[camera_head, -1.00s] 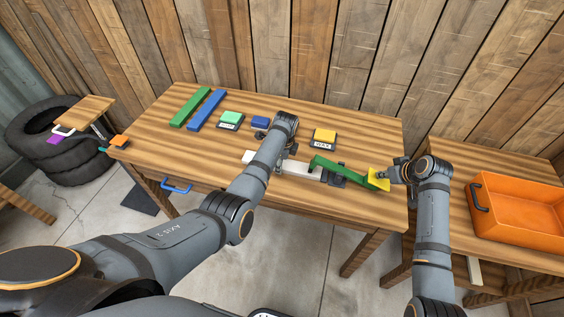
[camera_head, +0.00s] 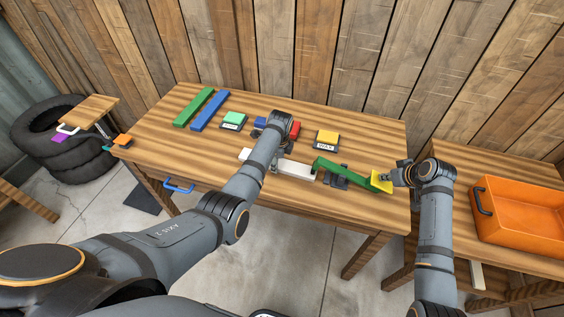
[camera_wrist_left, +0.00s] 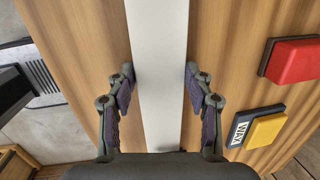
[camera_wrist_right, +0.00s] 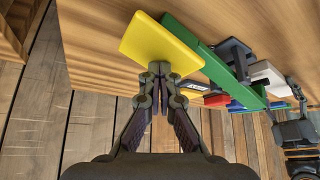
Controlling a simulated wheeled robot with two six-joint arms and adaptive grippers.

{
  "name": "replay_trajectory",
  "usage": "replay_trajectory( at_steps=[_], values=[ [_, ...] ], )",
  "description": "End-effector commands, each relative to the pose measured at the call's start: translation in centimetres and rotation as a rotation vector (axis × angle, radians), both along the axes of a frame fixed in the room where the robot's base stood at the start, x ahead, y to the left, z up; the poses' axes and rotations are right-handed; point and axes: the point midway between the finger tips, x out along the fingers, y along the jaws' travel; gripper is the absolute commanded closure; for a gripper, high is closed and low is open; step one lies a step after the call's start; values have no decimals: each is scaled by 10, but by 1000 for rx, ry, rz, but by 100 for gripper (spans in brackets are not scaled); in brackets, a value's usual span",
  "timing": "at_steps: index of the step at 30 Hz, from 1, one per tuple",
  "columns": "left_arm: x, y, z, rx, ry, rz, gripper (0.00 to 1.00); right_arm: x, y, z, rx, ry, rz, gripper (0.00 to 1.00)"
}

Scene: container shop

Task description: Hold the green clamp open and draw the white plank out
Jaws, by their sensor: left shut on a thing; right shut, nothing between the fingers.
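The white plank (camera_head: 296,169) lies along the table, and my left gripper (camera_wrist_left: 160,82) is shut on it, one finger on each side. In the left wrist view the plank (camera_wrist_left: 158,30) runs straight between the fingers. The green clamp (camera_head: 347,176) has a long green lever with a yellow pad (camera_head: 381,182) at its right end and a dark base. The plank's right end shows just left of the lever; I cannot tell whether it is fully clear of the jaws. My right gripper (camera_head: 388,177) is shut and empty, its fingertips against the yellow pad (camera_wrist_right: 160,45).
A red block (camera_head: 295,130), a yellow block labelled WAX (camera_head: 327,136), a blue block (camera_head: 259,122) and a green block (camera_head: 233,118) sit behind the plank. Green and blue bars lie far left. An orange tray (camera_head: 520,215) stands right.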

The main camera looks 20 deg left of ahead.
Motion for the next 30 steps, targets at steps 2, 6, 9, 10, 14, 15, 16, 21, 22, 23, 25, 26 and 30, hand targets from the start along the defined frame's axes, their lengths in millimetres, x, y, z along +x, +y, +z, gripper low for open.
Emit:
replay_trajectory(
  at_steps=[2,6,9,10,14,15,16,21,22,23,25,26,30],
  values=[
    [0,6,0,2,0,1,100,-1,0,-2,1,5,1,100],
    [0,14,0,1,0,2,100,-1,0,-2,1,5,1,100],
    [0,20,0,2,0,0,100,-1,0,-2,1,5,1,100],
    [0,22,0,2,0,0,100,-1,0,-2,1,5,1,100],
    [0,29,0,2,0,1,100,-1,0,-2,1,5,1,100],
    [0,32,0,1,0,1,100,-1,0,-2,1,5,1,100],
    [0,33,0,1,0,1,100,-1,0,-2,1,5,1,100],
    [0,39,0,2,0,1,100,-1,0,-2,1,5,1,100],
    [0,40,0,2,0,1,100,-1,0,-2,1,5,1,100],
    [0,40,0,2,0,1,100,-1,0,-2,1,5,1,100],
    [0,40,0,1,0,0,100,-1,0,-2,1,5,1,100],
    [0,40,0,1,0,0,100,-1,0,-2,1,5,1,100],
    [0,40,0,1,0,0,100,-1,0,-2,1,5,1,100]
  ],
)
